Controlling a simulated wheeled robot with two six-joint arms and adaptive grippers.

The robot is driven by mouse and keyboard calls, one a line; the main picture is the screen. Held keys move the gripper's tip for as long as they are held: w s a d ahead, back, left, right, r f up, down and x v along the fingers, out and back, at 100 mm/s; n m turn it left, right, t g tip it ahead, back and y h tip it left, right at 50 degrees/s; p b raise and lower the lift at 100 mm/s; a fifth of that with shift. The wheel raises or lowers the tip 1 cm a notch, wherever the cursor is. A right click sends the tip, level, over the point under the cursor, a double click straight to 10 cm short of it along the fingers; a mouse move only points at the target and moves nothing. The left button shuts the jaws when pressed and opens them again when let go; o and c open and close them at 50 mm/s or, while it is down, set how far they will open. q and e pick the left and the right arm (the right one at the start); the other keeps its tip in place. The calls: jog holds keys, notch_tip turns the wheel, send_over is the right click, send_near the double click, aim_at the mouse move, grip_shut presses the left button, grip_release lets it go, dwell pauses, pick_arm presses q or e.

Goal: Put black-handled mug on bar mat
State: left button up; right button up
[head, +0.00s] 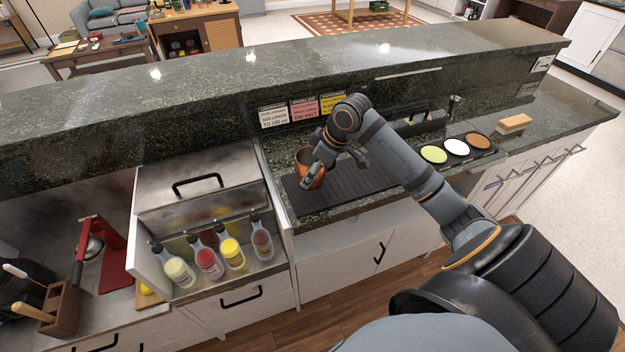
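A copper-coloured mug (301,157) is at the left end of the long black bar mat (337,191) on the lower counter. My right gripper (335,174) comes in from the right and is at the mug. One finger crosses in front of the mug's side, and the other stands apart to the right, so the fingers look spread. The mug's handle is hidden or too small to make out. I cannot tell whether the mug's base touches the mat. My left gripper is not in view.
Left of the mat is a steel bin (200,180) with several squeeze bottles (230,250) in front. Right of the mat are a tray of three coloured rimmer dishes (457,147) and a sponge-like block (514,124). Recipe cards (305,109) stand against the raised bar ledge behind.

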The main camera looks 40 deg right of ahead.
jog(key=shift+w+f, duration=0.4)
jog(key=shift+f, duration=0.1)
notch_tip(320, 180, down, 3)
jog(key=shift+d+f+p, duration=0.1)
jog(key=shift+f+p, duration=0.05)
jog(key=shift+p, duration=0.2)
jog(key=o, duration=1.3)
jog(key=shift+b+v, duration=0.3)
jog(key=shift+v, duration=5.7)
jog(key=shift+w, duration=0.1)
